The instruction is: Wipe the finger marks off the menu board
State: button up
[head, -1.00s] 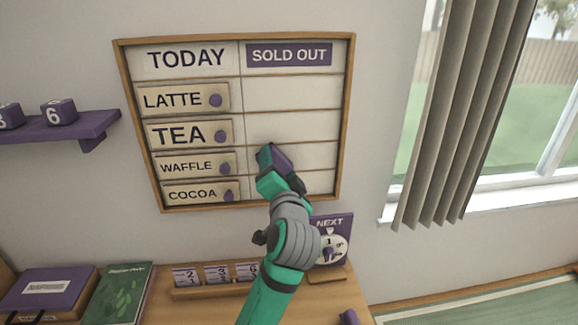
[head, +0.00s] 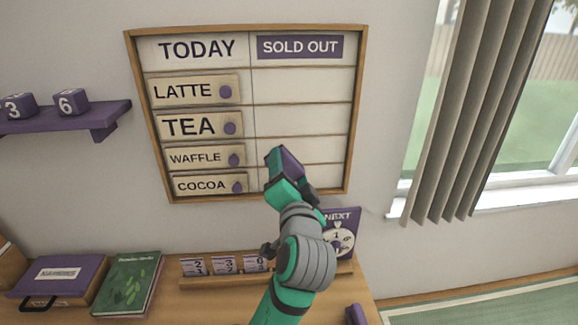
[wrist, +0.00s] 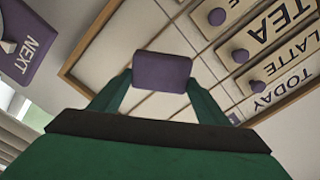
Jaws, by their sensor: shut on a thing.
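The menu board (head: 203,77) hangs on the wall in a wooden frame, with a TODAY column at left and a SOLD OUT column at right. It shows tilted in the wrist view (wrist: 97,60). My gripper (head: 281,168) is shut on a purple block (head: 292,164), in front of the lower part of the SOLD OUT column. In the wrist view the purple block (wrist: 162,72) sits between both green fingers. I cannot tell whether it touches the board. I cannot make out finger marks; my gripper hides part of the lower right cells.
Name plates with purple knobs, such as TEA (head: 190,126), fill the left column. A purple NEXT dial (head: 341,232) and a rack of number cards (head: 225,265) stand on the counter below. A purple shelf (head: 70,118) is at left, a curtain (head: 465,120) at right.

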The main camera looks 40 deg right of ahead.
jog(key=shift+s+a, duration=0.2)
jog(key=shift+s, duration=0.1)
jog(key=shift+v, duration=1.55)
jog(key=shift+d, duration=0.1)
